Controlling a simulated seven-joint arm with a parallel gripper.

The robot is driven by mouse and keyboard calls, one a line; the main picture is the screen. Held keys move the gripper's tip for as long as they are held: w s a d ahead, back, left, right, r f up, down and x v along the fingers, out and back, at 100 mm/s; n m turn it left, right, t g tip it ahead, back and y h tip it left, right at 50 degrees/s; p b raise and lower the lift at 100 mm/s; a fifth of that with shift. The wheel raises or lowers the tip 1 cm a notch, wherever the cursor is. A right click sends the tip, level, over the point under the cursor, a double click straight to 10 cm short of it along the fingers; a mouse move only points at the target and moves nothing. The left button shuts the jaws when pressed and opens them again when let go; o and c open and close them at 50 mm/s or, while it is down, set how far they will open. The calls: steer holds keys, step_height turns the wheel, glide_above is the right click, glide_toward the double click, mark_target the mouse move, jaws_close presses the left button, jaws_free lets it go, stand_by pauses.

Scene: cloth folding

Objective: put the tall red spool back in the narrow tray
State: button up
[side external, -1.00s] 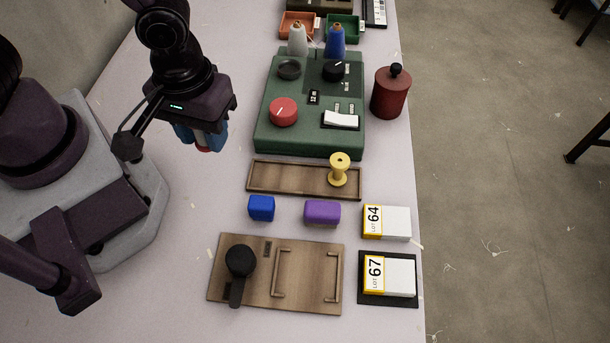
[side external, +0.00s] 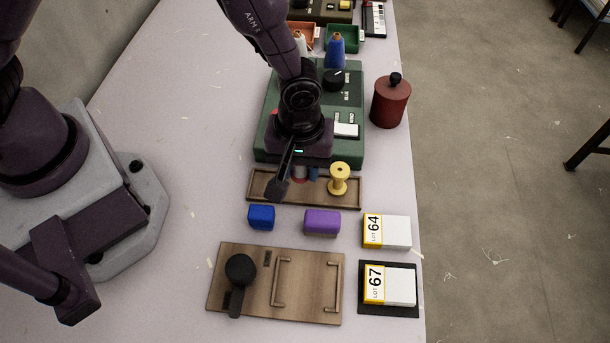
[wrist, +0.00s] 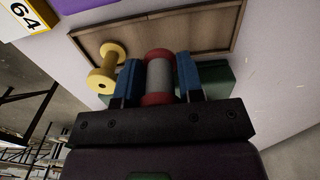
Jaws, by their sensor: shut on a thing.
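My gripper (wrist: 160,82) has its two blue fingers shut on the tall red spool (wrist: 158,60), which has red ends and a grey middle in the wrist view. In the side external view the gripper (side external: 300,173) is over the narrow tray (side external: 262,192), left of the yellow spool. Only a bit of the red spool shows there, under the wrist. The narrow wooden tray also shows in the wrist view (wrist: 205,30), just beyond the held spool. I cannot tell whether the spool touches the tray floor.
A yellow spool (side external: 339,178) stands in the tray's right part, close to my gripper. The green machine (side external: 268,140) borders the tray behind. A blue block (side external: 261,217) and a purple block (side external: 322,222) lie in front.

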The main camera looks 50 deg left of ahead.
mark_target(305, 172)
steer(key=shift+w+d+f, duration=0.1)
steer(key=shift+w+f, duration=0.1)
steer(key=shift+f, duration=0.05)
steer(key=shift+w+d+f, duration=0.1)
steer(key=shift+w+f, duration=0.05)
steer(key=shift+f, duration=1.6)
steer(key=shift+f, duration=0.15)
steer(key=o, duration=0.7)
